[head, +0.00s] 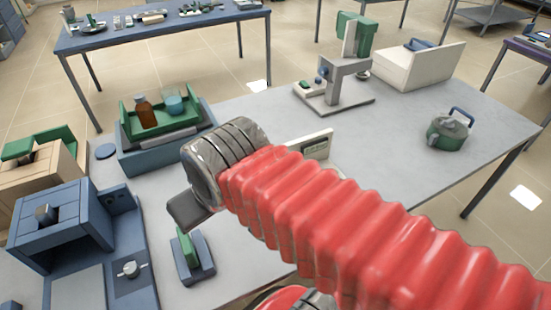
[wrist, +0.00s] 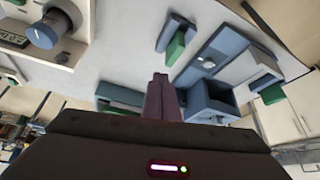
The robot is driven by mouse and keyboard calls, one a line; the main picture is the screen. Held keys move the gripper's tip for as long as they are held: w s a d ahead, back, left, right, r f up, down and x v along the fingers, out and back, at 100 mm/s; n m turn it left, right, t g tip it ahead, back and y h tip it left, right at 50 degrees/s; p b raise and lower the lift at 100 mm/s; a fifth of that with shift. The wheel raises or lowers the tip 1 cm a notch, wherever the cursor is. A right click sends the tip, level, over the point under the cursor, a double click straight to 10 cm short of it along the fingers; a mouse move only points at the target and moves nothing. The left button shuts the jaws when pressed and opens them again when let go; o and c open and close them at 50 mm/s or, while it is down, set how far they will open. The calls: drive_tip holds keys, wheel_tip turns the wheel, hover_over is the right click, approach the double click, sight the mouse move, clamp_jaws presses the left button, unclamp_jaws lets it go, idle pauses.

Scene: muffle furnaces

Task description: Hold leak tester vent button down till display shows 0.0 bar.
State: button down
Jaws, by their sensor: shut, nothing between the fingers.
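The beige device with a small display, which looks like the leak tester (head: 318,147), stands on the grey bench behind my red-sleeved arm, which hides most of it. In the wrist view the leak tester (wrist: 75,48) is at the top left, with a grey-blue round knob (wrist: 42,35) and a display (wrist: 12,39) whose reading I cannot make out. I cannot tell which part is the vent button. My gripper (head: 186,211) is shut and empty over the bench, left of the tester. In the wrist view the gripper's fingers (wrist: 161,98) are together and touch nothing.
A blue-grey stand with a green part (head: 190,255) is just below my gripper. A blue furnace (head: 62,228) stands at the left. A blue box with a green tray (head: 160,125) holds bottles behind. The bench right of my arm is mostly clear around a green kettle-like pot (head: 447,132).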

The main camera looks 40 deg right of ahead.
drive_tip(key=w+d+f+n, duration=0.1)
drive_tip(key=w+d+n, duration=0.1)
drive_tip(key=d+n, duration=0.7)
drive_tip(key=w+d+f+n+g, duration=0.1)
drive_tip(key=w+d+n, duration=0.1)
drive_tip(key=d+n, duration=0.7)
drive_tip(key=w+d+f+n+h, duration=0.1)
drive_tip(key=w+d+n, duration=0.1)
drive_tip(key=d+n, duration=0.7)
drive_tip(key=shift+w+d+f+n, duration=0.1)
drive_tip(key=shift+n, duration=1.3)
drive_tip(key=shift+w+d+f+n, duration=0.1)
drive_tip(key=shift+n, duration=1.3)
drive_tip(key=x, duration=1)
drive_tip(key=shift+s, duration=0.15)
